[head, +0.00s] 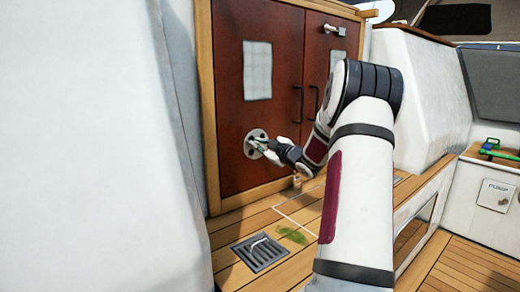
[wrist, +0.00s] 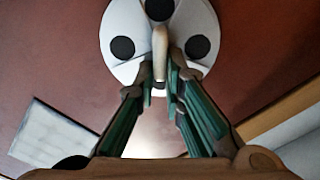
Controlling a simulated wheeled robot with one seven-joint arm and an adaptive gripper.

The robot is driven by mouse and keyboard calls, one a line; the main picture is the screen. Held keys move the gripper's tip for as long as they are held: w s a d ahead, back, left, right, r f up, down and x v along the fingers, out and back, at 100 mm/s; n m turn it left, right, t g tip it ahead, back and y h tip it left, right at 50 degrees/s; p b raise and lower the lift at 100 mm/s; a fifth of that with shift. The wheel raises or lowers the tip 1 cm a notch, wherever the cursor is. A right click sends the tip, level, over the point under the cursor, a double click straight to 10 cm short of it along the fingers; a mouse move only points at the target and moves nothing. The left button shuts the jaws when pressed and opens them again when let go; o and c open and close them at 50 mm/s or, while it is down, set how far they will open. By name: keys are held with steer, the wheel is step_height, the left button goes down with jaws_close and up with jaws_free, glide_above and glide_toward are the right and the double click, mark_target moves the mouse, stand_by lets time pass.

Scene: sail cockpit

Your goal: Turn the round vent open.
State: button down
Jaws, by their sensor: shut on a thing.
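The round vent (head: 257,136) is a pale disc with dark holes, set low on the left red-brown door. It also shows in the wrist view (wrist: 187,20), where several round dark holes are visible and a narrow light-coloured grip bar (wrist: 160,52) stands out from its middle. My gripper (head: 262,145) reaches the vent from the right. In the wrist view my gripper (wrist: 161,82) has its two green-padded fingers shut on the grip bar, one on each side. The fingers and bar hide the lower part of the disc.
The left door (head: 230,88) has a pale window panel (head: 257,70) above the vent. Dark handles stand near the doors' meeting edge. A dark floor grate (head: 261,252) and a green patch (head: 292,234) lie on the wooden deck. A white moulded wall (head: 85,150) closes off the left.

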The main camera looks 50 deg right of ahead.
stand_by(0.3)
steer(key=c, duration=1.7)
jaws_free()
steer(key=shift+s, duration=0.1)
steer(key=v, duration=1.2)
steer(key=shift+f, duration=0.1)
